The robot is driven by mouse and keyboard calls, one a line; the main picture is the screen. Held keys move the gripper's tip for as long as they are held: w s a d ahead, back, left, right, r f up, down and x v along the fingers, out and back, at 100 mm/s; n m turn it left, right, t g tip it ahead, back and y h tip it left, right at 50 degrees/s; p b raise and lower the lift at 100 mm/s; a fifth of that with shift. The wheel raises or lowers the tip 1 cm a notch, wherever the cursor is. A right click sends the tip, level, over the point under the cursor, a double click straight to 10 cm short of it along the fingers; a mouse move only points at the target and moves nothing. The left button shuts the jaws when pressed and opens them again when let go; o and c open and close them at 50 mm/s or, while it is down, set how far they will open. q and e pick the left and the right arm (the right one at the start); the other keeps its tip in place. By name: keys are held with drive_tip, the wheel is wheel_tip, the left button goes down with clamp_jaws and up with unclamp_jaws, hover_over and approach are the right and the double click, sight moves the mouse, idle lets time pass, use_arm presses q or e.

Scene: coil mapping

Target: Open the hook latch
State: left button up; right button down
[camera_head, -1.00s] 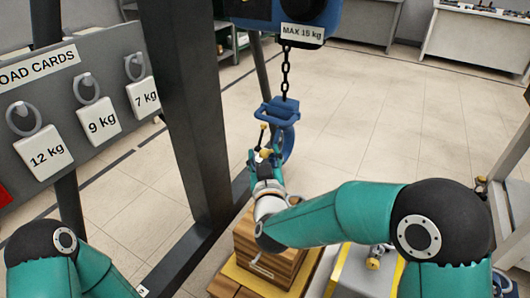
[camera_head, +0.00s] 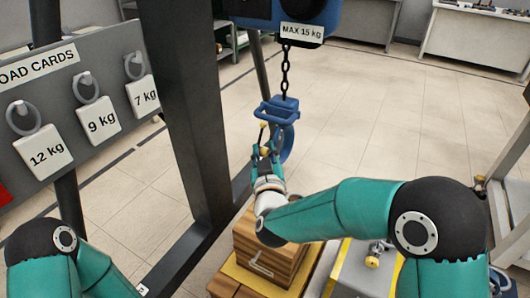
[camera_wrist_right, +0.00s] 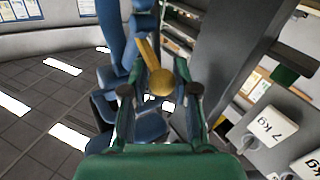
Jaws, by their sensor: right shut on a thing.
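The blue hook (camera_head: 287,143) hangs on a black chain from the hoist, with a blue bracket at its top. A brass latch lever with a round knob shows at its left side; the wrist view shows the brass knob (camera_wrist_right: 161,82) clearly, with its arm slanting up and left. My right gripper (camera_head: 265,158) is at the hook's left side. In the wrist view its two green fingers (camera_wrist_right: 162,98) stand on either side of the knob and are shut on it. The hook's lower part is partly hidden by the gripper. My left arm shows at lower left, its gripper out of view.
The blue hoist (camera_head: 275,14) is above, labelled MAX 15 kg. A dark post (camera_head: 185,110) stands close left of the hook, beside a load card board (camera_head: 75,95). A wooden block (camera_head: 270,250) sits below my right wrist. Open floor lies behind the hook.

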drive_tip(key=shift+s+a+f, duration=0.1)
drive_tip(key=shift+a, duration=0.05)
drive_tip(key=shift+a+r+g+p, duration=0.1)
drive_tip(key=shift+r+g+p, duration=0.2)
drive_tip(key=shift+p, duration=0.35)
drive_tip(key=r+m+g+p, duration=0.1)
drive_tip(key=p, duration=0.2)
drive_tip(key=r+g+p, duration=0.1)
drive_tip(key=r+p, duration=0.1)
drive_tip(key=p, duration=0.2)
drive_tip(key=r+m+g+y+p, duration=0.1)
drive_tip(key=g+p, duration=0.1)
drive_tip(key=p, duration=0.2)
drive_tip(key=shift+s+a+r+m, duration=0.2)
drive_tip(key=shift+s+m, duration=0.1)
drive_tip(key=shift+s, duration=0.1)
drive_tip(key=shift+w+r+p, duration=0.1)
drive_tip(key=shift+r+p, duration=0.15)
drive_tip(key=shift+p, duration=0.15)
drive_tip(key=shift+r, duration=0.15)
